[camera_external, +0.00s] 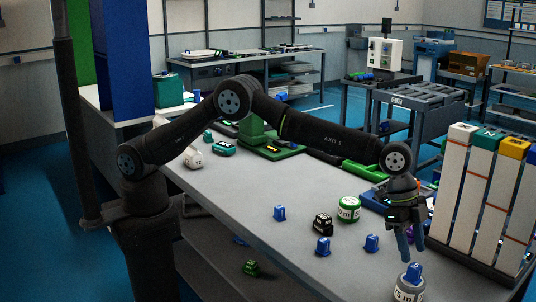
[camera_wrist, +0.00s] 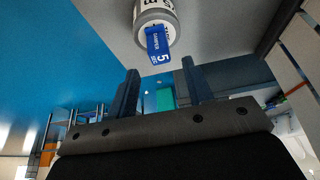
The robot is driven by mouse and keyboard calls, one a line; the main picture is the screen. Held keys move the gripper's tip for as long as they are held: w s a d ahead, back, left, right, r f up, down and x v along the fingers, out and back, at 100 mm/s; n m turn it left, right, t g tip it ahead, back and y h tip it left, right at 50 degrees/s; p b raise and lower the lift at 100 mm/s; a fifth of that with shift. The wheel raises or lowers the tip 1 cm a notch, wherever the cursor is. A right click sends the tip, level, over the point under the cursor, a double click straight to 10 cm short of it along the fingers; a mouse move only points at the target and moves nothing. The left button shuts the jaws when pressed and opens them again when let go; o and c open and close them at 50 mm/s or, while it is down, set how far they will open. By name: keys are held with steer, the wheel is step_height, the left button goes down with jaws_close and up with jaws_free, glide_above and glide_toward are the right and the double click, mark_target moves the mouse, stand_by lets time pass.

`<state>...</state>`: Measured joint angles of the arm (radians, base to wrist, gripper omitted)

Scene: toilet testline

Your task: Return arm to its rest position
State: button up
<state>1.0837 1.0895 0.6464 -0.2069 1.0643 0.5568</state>
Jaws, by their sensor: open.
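My gripper (camera_external: 410,243) hangs at the right end of the grey table (camera_external: 250,205), fingers pointing down. In the wrist view my gripper (camera_wrist: 160,88) has its two blue fingers apart with nothing between them. Just beyond the fingertips is a grey-and-white round container (camera_external: 408,290) with a blue tag-like piece (camera_external: 413,273) on it. The container (camera_wrist: 152,15) and the blue piece (camera_wrist: 158,43), with a "5" on it, also show in the wrist view. The fingers look apart from both. My arm reaches over the table from its base at left.
Small blue pieces (camera_external: 323,246), a black piece (camera_external: 322,223) and a green-and-white round container (camera_external: 348,209) stand left of my gripper. Tall white columns with coloured tops (camera_external: 455,180) rise close on the right. A green device (camera_external: 262,140) stands farther back. The table's near left is mostly clear.

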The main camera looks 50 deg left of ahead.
mark_target(416, 266)
steer(key=x, duration=0.5)
steer(key=shift+d+f, duration=0.1)
steer(key=shift+d, duration=0.1)
steer(key=shift+a+r, duration=0.1)
steer(key=shift+r, duration=1.55)
